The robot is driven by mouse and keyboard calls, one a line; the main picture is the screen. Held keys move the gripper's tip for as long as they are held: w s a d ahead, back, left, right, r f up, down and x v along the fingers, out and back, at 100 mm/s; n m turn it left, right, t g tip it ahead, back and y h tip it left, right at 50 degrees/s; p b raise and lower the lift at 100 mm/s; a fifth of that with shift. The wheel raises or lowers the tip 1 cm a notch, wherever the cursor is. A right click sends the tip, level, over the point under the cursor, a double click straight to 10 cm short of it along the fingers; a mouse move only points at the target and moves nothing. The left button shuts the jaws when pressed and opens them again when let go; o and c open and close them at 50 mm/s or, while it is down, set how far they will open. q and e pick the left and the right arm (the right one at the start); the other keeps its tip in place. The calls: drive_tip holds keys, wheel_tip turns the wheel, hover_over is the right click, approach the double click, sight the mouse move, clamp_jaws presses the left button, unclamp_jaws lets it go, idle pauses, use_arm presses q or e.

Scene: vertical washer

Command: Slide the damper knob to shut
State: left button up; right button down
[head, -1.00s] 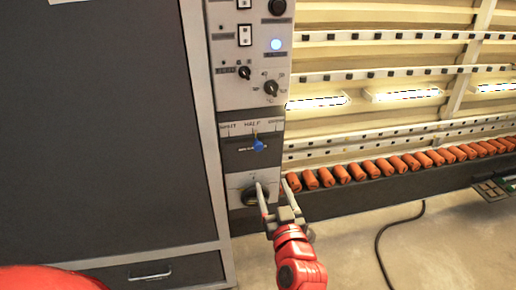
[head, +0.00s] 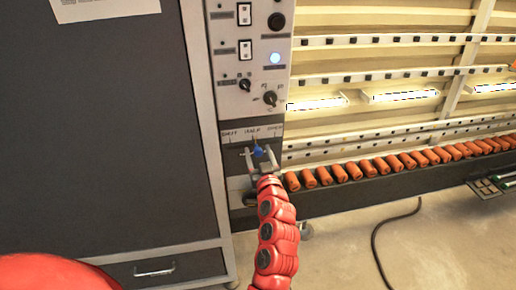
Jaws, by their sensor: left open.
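The damper knob (head: 258,151) is a small blue knob on a dark strip of the control panel, in the head view. It sits below a light label strip (head: 240,133) with marks that seem to read SHUT at left, HALF in the middle and OPEN at right. The knob stands near the HALF mark. My left gripper (head: 259,153), on a red arm, is open, with one finger on each side of the knob. I cannot tell whether a finger touches it. My right gripper is not in view.
Above are rotary knobs (head: 270,98), switches (head: 244,50) and a lit blue button (head: 275,58). A dark cabinet door (head: 110,130) is at the left. Orange rollers (head: 340,173) line a rail at the right. A black cable (head: 376,240) lies on the floor.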

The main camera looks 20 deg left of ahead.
use_arm(q)
drive_tip(key=shift+w+a, duration=0.2)
drive_tip(key=shift+w, duration=0.15)
drive_tip(key=shift+c, duration=0.3)
clamp_jaws()
idle(1.0)
